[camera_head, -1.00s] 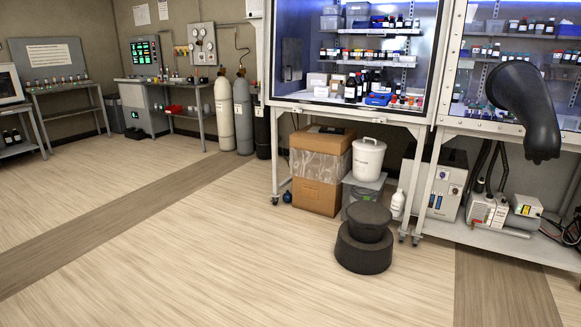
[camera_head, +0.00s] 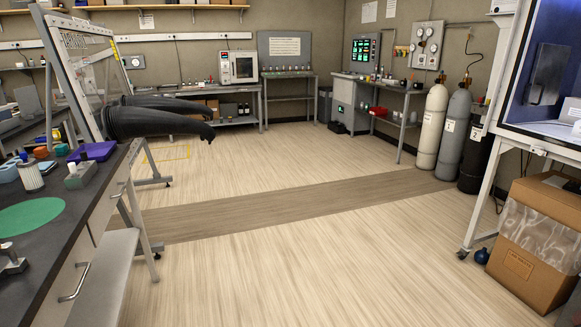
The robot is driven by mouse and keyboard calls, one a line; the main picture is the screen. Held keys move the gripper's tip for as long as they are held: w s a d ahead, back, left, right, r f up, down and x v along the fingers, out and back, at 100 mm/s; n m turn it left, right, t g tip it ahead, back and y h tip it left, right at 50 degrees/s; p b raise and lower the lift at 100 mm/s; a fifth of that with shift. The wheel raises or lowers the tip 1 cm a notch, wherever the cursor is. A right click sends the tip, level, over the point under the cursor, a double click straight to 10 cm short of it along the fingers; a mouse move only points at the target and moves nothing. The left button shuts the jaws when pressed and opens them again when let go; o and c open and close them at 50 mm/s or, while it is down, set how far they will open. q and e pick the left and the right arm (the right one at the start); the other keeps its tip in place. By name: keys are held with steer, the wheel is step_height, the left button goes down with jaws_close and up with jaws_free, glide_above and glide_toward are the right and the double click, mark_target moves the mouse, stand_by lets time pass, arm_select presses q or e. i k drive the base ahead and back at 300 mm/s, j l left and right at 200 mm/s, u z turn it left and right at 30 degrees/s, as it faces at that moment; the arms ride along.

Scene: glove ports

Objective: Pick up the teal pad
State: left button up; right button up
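A flat, round teal-green pad (camera_head: 30,216) lies on the dark counter top (camera_head: 68,236) at the left of the head view. Its left edge reaches close to the picture's left border. Nothing rests on the part of it that shows. Neither of my grippers is in view, and nothing of mine touches the pad.
On the counter stand a purple item (camera_head: 92,151), a grey block (camera_head: 80,174), a white ribbed cylinder (camera_head: 31,174) and a small metal item (camera_head: 11,260). Black gloves (camera_head: 155,118) jut out beyond it. The middle floor (camera_head: 270,240) is clear; a cardboard box (camera_head: 535,240) stands right.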

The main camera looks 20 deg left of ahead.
mark_target(62, 150)
steer(key=i+j+u, duration=0.2)
steer(key=u, duration=0.25)
steer(key=i+u, duration=0.3)
steer(key=u, duration=0.15)
steer(key=i+u, duration=0.3)
steer(key=u, duration=0.15)
steer(key=i+u, duration=0.25)
steer(key=u, duration=0.2)
steer(key=i+l+u, duration=0.25)
steer(key=u, duration=0.15)
